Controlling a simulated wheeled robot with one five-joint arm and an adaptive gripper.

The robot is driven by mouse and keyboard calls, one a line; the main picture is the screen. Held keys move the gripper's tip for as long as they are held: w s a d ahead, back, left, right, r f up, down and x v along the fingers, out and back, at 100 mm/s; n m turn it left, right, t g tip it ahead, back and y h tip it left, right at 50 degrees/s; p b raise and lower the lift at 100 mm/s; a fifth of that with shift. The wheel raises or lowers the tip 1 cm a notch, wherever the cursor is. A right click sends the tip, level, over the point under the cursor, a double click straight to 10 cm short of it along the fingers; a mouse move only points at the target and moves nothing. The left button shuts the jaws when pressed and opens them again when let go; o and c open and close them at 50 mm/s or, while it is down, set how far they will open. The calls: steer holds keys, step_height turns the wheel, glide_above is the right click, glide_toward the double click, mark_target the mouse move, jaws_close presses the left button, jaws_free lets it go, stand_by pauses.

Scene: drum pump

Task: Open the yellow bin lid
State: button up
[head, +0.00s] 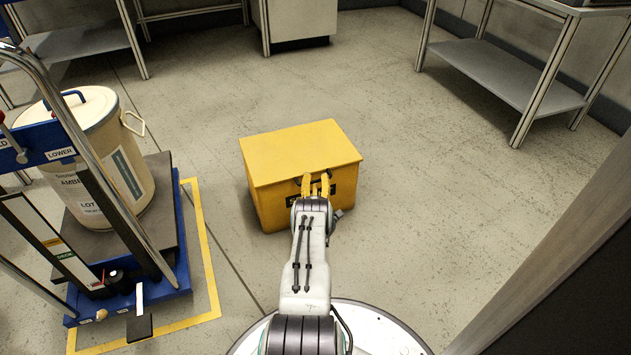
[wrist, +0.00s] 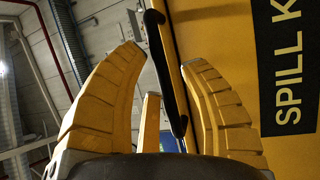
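The yellow bin (head: 300,150) stands on the floor ahead with its lid (head: 298,149) shut flat. The wrist view shows its yellow front (wrist: 230,50) sideways, with a black "SPILL K…" label (wrist: 290,75). A black bar handle (wrist: 166,75) runs along the front near the lid edge. My gripper (head: 315,184) is at the bin's front, just below the lid's front edge. In the wrist view its yellow fingers (wrist: 162,58) are spread apart, with the handle between their tips. I see no finger closed on the handle. The fingers partly hide the label in the head view.
A blue drum lifter (head: 165,302) with a white drum (head: 115,165) stands at left inside yellow floor tape (head: 208,260). A metal table (head: 510,75) is at the back right. A dark panel edge (head: 560,280) is at lower right. Floor around the bin is clear.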

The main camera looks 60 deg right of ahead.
jaws_close()
stand_by(0.3)
